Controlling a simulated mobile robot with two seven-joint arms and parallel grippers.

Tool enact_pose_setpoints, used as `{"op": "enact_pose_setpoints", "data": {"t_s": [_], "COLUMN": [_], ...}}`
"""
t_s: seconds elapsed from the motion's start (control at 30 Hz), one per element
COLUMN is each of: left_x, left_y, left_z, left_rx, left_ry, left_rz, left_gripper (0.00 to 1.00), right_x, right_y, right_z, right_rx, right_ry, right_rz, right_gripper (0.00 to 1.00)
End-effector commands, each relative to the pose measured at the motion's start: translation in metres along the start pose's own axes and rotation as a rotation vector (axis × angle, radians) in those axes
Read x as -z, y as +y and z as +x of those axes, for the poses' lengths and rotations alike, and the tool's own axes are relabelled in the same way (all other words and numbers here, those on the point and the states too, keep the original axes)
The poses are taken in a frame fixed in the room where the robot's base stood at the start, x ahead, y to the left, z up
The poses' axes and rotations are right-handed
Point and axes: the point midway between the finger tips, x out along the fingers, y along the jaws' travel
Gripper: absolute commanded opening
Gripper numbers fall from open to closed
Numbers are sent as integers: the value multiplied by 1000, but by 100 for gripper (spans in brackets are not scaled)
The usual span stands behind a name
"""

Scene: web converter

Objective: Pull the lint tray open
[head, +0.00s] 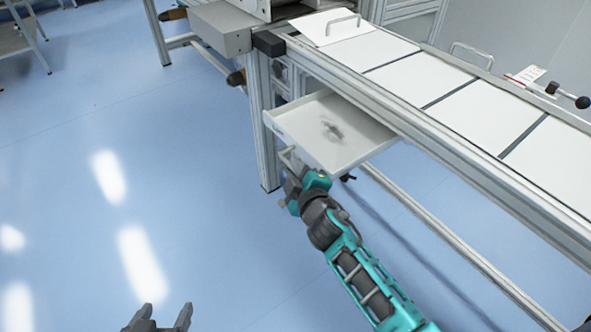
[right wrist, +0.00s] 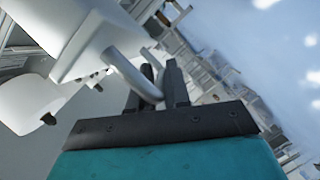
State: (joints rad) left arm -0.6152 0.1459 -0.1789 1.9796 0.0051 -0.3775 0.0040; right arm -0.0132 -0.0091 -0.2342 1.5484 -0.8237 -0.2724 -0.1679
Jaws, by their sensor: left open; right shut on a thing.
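The lint tray (head: 312,135) is a shallow white drawer under the machine's frame in the head view. It stands well out from the frame, and a dark grey lint patch lies on its floor. My right gripper (head: 290,168) is at the handle on the tray's front. In the right wrist view my right gripper (right wrist: 160,85) is shut on the pale curved handle (right wrist: 128,75). My left gripper (head: 160,318) is open and empty at the bottom edge of the head view, over the floor and apart from the tray.
The machine's aluminium frame rail (head: 430,133) runs above the tray, with white panels (head: 485,110) on top. A frame leg (head: 263,130) stands just left of the tray. A lower rail (head: 440,225) runs below.

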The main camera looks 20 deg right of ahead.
Motion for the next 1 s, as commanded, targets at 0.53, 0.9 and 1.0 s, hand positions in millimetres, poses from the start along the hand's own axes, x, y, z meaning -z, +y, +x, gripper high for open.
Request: {"op": "enact_pose_setpoints", "data": {"t_s": [0.53,0.9,1.0], "left_x": [0,-1,-1], "left_y": [0,0,0], "left_z": [0,0,0], "left_rx": [1,1,1], "left_ry": [-1,-2,-2], "left_rz": [0,0,0], "left_gripper": [72,72,72], "right_x": [-1,0,0], "right_y": [0,0,0], "right_z": [0,0,0], "right_rx": [0,0,0], "right_ry": [-1,-1,-1], "right_rz": [1,0,0], "right_gripper": [0,38,38]}}
